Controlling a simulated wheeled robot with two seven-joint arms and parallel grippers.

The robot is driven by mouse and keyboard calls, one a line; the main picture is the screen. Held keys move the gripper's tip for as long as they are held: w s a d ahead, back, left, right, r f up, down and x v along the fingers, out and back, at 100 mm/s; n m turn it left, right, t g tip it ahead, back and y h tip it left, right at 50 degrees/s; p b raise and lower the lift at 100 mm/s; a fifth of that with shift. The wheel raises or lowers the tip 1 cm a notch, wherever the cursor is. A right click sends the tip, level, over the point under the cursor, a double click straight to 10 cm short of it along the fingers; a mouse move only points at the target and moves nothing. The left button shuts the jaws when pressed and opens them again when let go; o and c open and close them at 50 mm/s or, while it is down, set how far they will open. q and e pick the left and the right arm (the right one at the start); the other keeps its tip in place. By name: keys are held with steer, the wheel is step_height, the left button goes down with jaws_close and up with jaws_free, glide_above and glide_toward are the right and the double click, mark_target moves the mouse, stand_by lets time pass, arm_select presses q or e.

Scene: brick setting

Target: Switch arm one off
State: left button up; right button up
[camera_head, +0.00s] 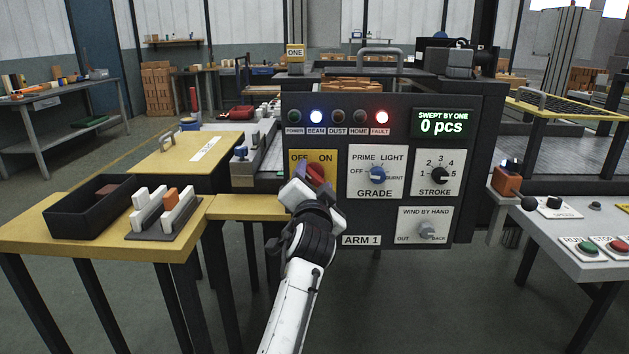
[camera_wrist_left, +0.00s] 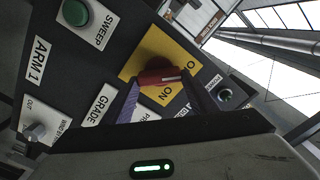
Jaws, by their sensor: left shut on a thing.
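The ARM 1 panel (camera_head: 375,225) stands in front of me. Its yellow OFF/ON plate (camera_head: 327,158) carries a red rotary switch (camera_head: 317,173), which also shows in the left wrist view (camera_wrist_left: 158,76). My left gripper (camera_head: 308,184) is shut on this red switch, with a finger on either side of it in the left wrist view (camera_wrist_left: 162,92). A white mark on the switch points right in the wrist view, between the two words; its exact setting is hard to tell. The fingers hide part of the plate. My right gripper is not in view.
The BEAM lamp (camera_head: 316,117) and red FAULT lamp (camera_head: 381,117) are lit. The display (camera_head: 441,123) reads 0 pcs. GRADE (camera_head: 377,175), STROKE (camera_head: 439,175) and hand-wind (camera_head: 427,230) knobs sit right of the switch. A yellow table (camera_head: 70,236) with a black tray (camera_head: 62,219) stands left.

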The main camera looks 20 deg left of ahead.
arm_select(q)
steer(key=o, duration=1)
steer(key=shift+o, duration=0.2)
step_height(320, 180, up, 10)
steer(key=shift+p, duration=1.15)
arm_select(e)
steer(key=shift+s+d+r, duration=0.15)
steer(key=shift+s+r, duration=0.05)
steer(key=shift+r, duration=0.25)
